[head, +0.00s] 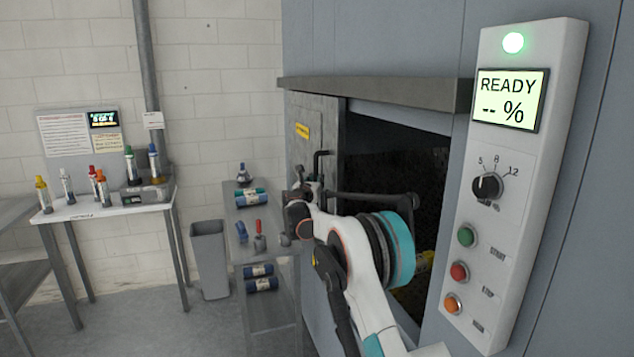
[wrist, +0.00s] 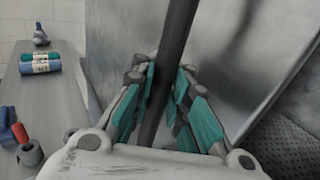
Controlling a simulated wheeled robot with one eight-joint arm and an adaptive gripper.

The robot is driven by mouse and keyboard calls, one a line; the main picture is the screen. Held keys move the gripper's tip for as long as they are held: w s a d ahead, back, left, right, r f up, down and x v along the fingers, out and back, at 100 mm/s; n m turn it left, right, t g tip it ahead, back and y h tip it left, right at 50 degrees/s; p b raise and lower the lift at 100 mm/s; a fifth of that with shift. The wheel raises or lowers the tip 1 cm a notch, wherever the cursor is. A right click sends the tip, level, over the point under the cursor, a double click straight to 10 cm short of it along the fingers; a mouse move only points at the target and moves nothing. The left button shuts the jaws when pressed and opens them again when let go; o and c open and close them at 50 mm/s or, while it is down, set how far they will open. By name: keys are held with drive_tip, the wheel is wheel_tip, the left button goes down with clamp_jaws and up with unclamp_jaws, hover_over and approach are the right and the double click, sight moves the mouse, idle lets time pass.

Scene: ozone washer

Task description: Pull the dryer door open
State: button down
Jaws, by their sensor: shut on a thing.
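The dryer door (head: 318,112) is a grey metal panel with a yellow label at the left of the dark opening in the blue-grey machine. It stands swung open, with the dark interior (head: 385,165) showing to its right. A dark bar handle (head: 319,160) is on the door. In the wrist view the handle (wrist: 178,35) runs between the teal-padded fingers of my gripper (wrist: 165,78), which is shut on it. In the head view my gripper (head: 303,188) is at the door's handle, its fingers partly hidden by my arm.
A grey shelf cart (head: 275,302) with rolled blue and teal cloths (head: 252,198) stands left of the door. A bin (head: 209,260) and a table of bottles (head: 105,206) are farther left. A control panel (head: 515,190) reading READY is at right.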

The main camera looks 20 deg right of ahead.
drive_tip(key=c, duration=1.6)
unclamp_jaws()
drive_tip(key=shift+w+a, duration=0.1)
drive_tip(key=shift+a, duration=0.4)
drive_tip(key=shift+o, duration=0.3)
drive_tip(key=shift+a, duration=0.15)
drive_tip(key=v, duration=1.1)
drive_tip(key=shift+s, duration=0.5)
